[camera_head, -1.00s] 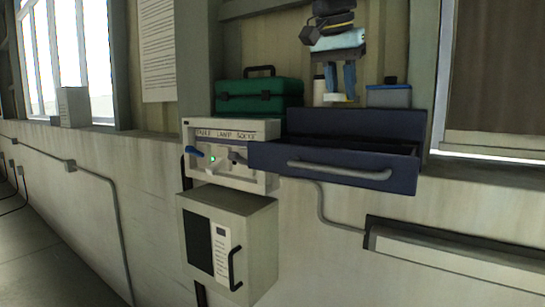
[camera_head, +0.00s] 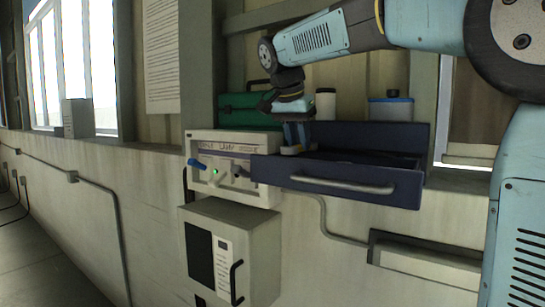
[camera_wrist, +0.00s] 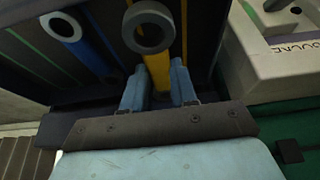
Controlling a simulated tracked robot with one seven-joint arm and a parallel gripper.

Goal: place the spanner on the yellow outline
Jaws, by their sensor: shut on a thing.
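My gripper (camera_head: 296,136) is at the left end of the open dark blue drawer (camera_head: 335,190), pointing down. In the wrist view my gripper (camera_wrist: 159,72) is shut on the spanner (camera_wrist: 150,28), whose grey ring end sticks out beyond the fingers. A yellow bar runs from the ring back between the fingers; I cannot tell how much is handle and how much is outline. Another yellow line (camera_wrist: 185,40) shows beside it on the dark drawer floor. Contact between the spanner and the floor is unclear.
A lettered cream panel (camera_head: 235,150) with switches adjoins the drawer on the left. A green toolbox (camera_head: 238,112), a pale cylinder (camera_head: 325,104) and a blue lidded box (camera_head: 391,110) stand on the ledge behind. A cream cabinet (camera_head: 230,255) hangs below.

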